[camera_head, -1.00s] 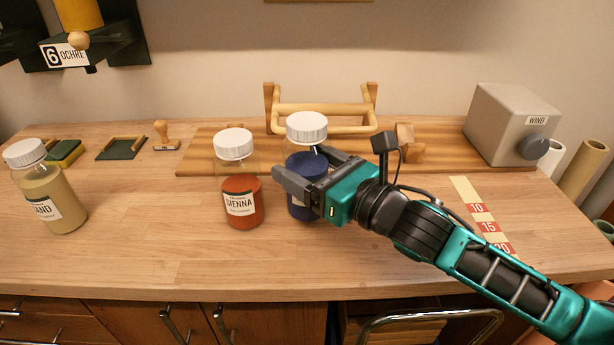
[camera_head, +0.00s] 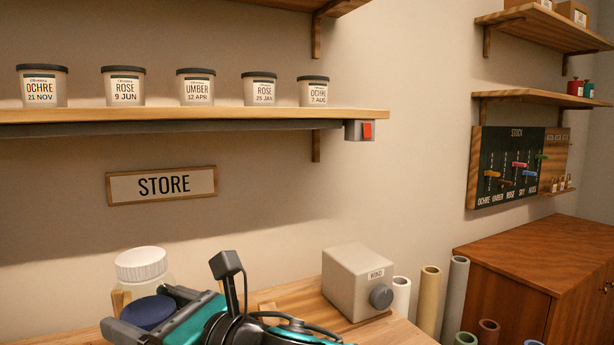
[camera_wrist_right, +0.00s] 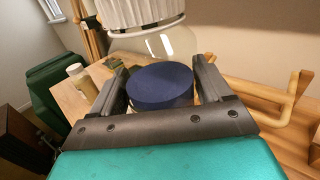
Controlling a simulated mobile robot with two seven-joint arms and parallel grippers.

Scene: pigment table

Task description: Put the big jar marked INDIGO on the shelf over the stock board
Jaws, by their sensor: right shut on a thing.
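A big clear jar with a white ridged lid (camera_head: 141,264) and dark blue contents stands at the lower left of the head view. It also fills the middle of the right wrist view, with its blue contents (camera_wrist_right: 160,86) between the fingers. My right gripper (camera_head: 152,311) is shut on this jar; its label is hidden. The stock board (camera_head: 505,172), dark with coloured sliders, hangs on the right wall. The shelf over it (camera_head: 535,97) holds small red and teal bottles at its right end, and its left part looks bare. My left gripper is out of view.
A higher shelf (camera_head: 545,25) with boxes is above the stock-board shelf. A long shelf (camera_head: 200,115) with several labelled tubs is above the STORE sign (camera_head: 162,185). The WIND box (camera_head: 352,280), upright rolls (camera_head: 428,300) and a brown cabinet (camera_head: 540,255) lie to the right.

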